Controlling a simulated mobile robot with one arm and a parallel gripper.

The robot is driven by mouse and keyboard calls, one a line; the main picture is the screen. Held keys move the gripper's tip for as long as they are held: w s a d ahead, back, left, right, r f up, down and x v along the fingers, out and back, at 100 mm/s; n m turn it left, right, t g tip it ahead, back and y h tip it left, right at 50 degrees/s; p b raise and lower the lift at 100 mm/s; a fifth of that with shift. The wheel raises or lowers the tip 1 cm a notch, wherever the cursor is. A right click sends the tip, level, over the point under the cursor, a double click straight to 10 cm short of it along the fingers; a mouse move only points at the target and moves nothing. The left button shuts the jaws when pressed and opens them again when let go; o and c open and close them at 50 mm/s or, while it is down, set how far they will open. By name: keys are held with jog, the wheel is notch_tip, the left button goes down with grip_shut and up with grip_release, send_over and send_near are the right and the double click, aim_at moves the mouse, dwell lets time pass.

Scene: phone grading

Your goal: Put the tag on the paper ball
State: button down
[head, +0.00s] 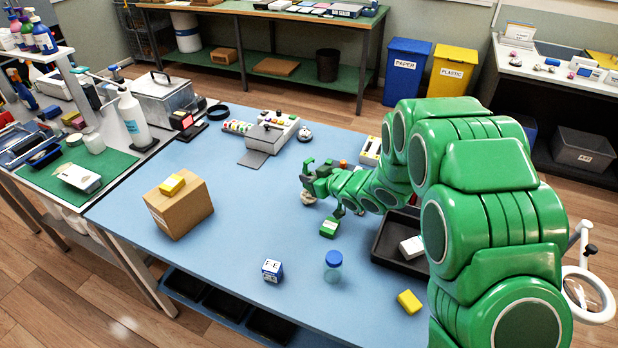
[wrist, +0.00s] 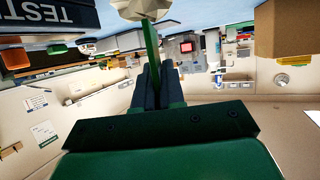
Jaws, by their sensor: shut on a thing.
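In the head view my gripper (head: 308,180) is over the middle of the blue table, in front of my green arm. In the wrist view its dark fingers (wrist: 156,88) are shut on a thin green tag (wrist: 151,45), seen edge-on. The pale crumpled paper ball (wrist: 141,8) is at the top edge of the wrist view, at the tag's far end; whether they touch I cannot tell. In the head view the paper ball (head: 308,198) sits on the table just below my gripper, partly hidden. The held tag is not clear there.
A small green block (head: 329,228) lies close by. A black tray (head: 388,250) holding a white box is to the right. A blue-lidded jar (head: 333,266), a white-and-blue cube (head: 272,270) and a yellow block (head: 409,301) stand in front. A cardboard box (head: 178,212) is left.

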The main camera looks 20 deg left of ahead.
jog(key=c, duration=1.2)
grip_release()
jog(key=shift+c, duration=0.2)
jog(key=shift+r, duration=0.1)
jog(key=v, duration=1.2)
jog(key=shift+s, duration=0.1)
